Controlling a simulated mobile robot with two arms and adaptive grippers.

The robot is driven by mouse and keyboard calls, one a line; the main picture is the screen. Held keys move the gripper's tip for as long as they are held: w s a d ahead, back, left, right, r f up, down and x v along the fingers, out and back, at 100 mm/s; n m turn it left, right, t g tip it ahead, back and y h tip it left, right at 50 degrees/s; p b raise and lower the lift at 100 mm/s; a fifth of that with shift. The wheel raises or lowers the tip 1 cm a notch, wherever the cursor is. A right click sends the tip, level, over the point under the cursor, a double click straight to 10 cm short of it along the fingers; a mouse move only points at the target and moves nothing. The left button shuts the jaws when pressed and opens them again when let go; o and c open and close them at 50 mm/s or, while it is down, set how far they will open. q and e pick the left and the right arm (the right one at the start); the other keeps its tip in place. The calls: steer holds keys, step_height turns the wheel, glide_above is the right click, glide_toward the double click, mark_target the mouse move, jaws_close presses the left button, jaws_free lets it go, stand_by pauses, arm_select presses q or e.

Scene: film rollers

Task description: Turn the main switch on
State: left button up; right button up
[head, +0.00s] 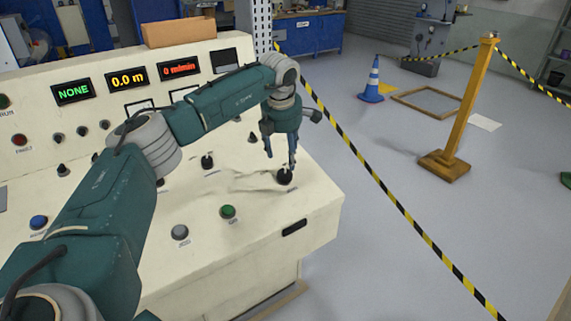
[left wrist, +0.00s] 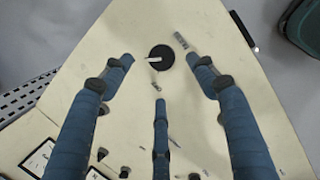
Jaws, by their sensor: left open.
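The main switch appears to be the black round knob (head: 284,177) near the right end of the cream control console (head: 320,205). In the left wrist view the knob (left wrist: 163,54) is a black disc with a white pointer mark, beside a small label (left wrist: 180,40) too small to read. My left gripper (head: 280,160) is just above the knob, pointing down, fingers spread and empty. In the left wrist view the three blue fingers of the gripper (left wrist: 163,74) are spread below and to both sides of the knob; contact cannot be told. My right gripper is out of view.
Other black knobs (head: 207,161), a green button (head: 227,211) and a grey button (head: 180,232) sit on the console. Lit displays (head: 127,78) stand behind. Black-yellow tape (head: 385,190) and a yellow post (head: 462,105) are to the right, with open floor between.

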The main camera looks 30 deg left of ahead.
arm_select(q)
steer(key=shift+v, duration=1.5)
steer(key=shift+w+d, duration=0.1)
